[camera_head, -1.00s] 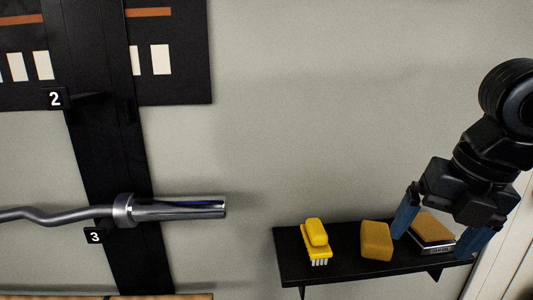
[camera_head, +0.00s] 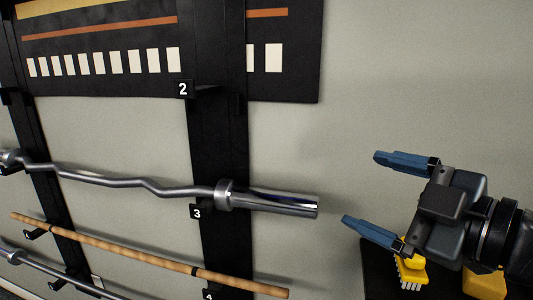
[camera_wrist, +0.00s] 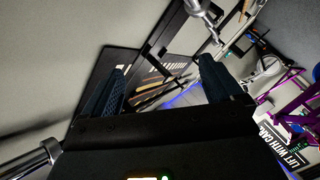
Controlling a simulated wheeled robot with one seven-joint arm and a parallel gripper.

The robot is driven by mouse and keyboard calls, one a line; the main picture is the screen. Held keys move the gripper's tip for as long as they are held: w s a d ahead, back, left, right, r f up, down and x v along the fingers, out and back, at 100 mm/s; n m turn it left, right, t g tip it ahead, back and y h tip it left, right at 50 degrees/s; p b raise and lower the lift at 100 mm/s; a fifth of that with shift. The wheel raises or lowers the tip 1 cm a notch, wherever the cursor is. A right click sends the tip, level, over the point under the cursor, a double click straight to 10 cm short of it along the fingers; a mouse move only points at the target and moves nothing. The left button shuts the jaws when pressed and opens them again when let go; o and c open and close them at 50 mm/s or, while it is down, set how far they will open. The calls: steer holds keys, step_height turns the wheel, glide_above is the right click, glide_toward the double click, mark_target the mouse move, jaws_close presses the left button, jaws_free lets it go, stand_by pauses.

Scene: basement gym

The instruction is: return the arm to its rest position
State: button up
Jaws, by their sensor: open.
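My gripper (camera_head: 385,198) is at the right of the head view, pointing left, with its two blue fingers spread wide and nothing between them. It is in front of the wall, above and left of a black shelf (camera_head: 378,285). In the wrist view the two blue fingers (camera_wrist: 170,88) stand apart with empty space between them. A yellow brush (camera_head: 411,272) with white bristles is on the shelf, partly hidden behind my gripper. A yellow sponge (camera_head: 484,284) lies right of it, cut off by the lower edge and partly covered by my arm.
A wall rack with black uprights (camera_head: 222,150) holds a curved metal bar (camera_head: 270,203), which ends left of my gripper, and a wooden bar (camera_head: 150,255) below. The wrist view shows a metal bar end (camera_wrist: 30,163) close at lower left. Bare wall lies above my gripper.

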steer(key=s+f+m+t+h, duration=0.2)
steer(key=s+f+m+h, duration=0.3)
steer(key=s+f+m, duration=0.3)
steer(key=s+f+m+t+h, duration=0.1)
steer(key=s+f+m+h, duration=0.45)
steer(key=f+m, duration=0.45)
steer(key=s+d+f+g, duration=0.1)
steer(key=s+d+f, duration=0.1)
steer(key=s, duration=0.9)
steer(key=s+d+f+n, duration=0.1)
steer(key=s+d+f, duration=0.2)
steer(key=s, duration=0.7)
steer(key=shift+s+d+g, duration=0.4)
steer(key=shift+d, duration=0.15)
steer(key=shift+s+d+r+n, duration=0.15)
steer(key=shift+s+n, duration=0.15)
steer(key=shift+s, duration=0.1)
